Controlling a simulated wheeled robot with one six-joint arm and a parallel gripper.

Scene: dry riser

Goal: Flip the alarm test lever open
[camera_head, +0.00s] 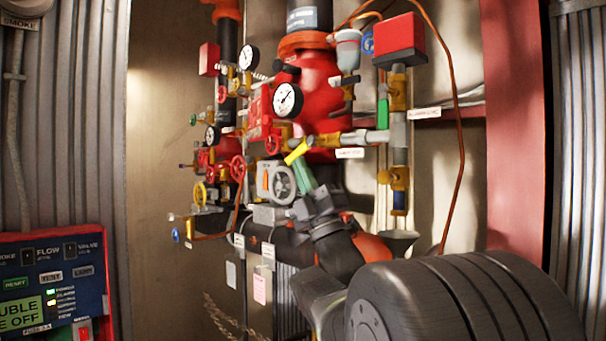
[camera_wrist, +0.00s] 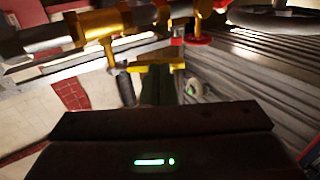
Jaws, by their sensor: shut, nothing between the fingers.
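A yellow lever handle (camera_head: 296,152) shows in the head view on the valve piping, left of a small white label (camera_head: 350,153). The label's words are too blurred to read, so I cannot be sure this is the alarm test lever. My gripper (camera_head: 303,178) reaches up from below, its greenish fingers close together just under the yellow handle. In the wrist view my gripper (camera_wrist: 158,85) is shut and empty. A yellow bar (camera_wrist: 160,66) lies at its fingertips; I cannot tell whether they touch. A dark-ended lever (camera_wrist: 125,88) hangs left of the fingers.
A grey handwheel (camera_head: 278,184) is close to the left of my gripper. Pressure gauges (camera_head: 288,99), red pipework (camera_head: 318,85) and a brass valve (camera_head: 397,178) crowd around. A control panel (camera_head: 50,280) is at lower left. A red post (camera_head: 515,130) stands at right.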

